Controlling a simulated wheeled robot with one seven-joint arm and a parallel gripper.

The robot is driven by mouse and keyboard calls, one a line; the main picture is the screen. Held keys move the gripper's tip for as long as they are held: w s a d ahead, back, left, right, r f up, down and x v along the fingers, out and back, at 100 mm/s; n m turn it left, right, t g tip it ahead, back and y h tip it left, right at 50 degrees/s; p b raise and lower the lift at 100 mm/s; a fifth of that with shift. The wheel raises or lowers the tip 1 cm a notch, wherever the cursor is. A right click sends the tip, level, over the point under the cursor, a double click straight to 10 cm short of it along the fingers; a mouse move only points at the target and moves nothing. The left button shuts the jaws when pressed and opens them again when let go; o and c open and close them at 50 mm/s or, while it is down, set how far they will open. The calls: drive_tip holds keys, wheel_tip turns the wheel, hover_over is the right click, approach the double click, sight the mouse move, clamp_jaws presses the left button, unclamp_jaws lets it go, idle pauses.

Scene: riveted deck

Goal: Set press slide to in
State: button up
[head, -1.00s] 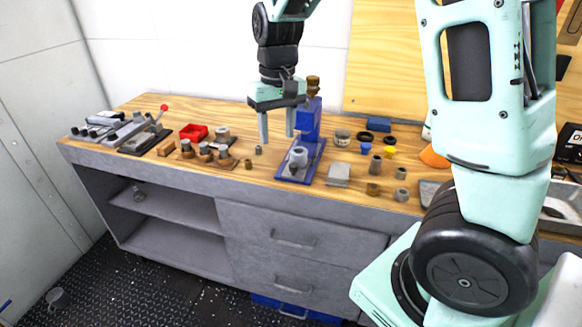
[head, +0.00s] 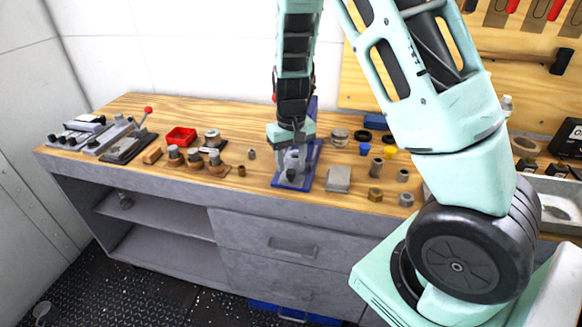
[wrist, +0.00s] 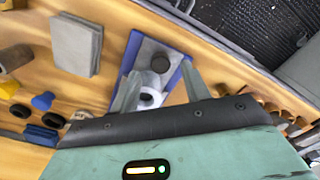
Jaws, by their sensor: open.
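The press has a blue base (head: 278,183) on the wooden bench, with a blue column (head: 313,105) partly hidden behind my arm. Its grey slide parts (head: 292,175) sit on the base in the head view. In the wrist view the blue base (wrist: 184,72) carries a grey plate, a dark round knob (wrist: 160,63) and a pale cylinder with a dark hole (wrist: 148,97). My gripper (head: 291,148) is over the press, pointing down. In the wrist view my gripper (wrist: 160,72) is open, its fingers on either side of the pale cylinder. I cannot tell whether they touch it.
A grey square block (head: 338,179) and several small parts stand right of the press. Drawers (head: 290,245) are below the bench front.

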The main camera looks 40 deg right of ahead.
sight(294, 159)
drive_tip(key=shift+f, duration=1.35)
drive_tip(key=shift+c, duration=0.4)
clamp_jaws()
drive_tip(key=shift+w+d, duration=1.3)
drive_tip(key=shift+d, duration=0.25)
drive_tip(key=shift+o, duration=0.4)
unclamp_jaws()
wheel_tip(294, 159, up, 17)
drive_tip(key=shift+r+b, duration=0.2)
drive_tip(key=shift+b, duration=0.25)
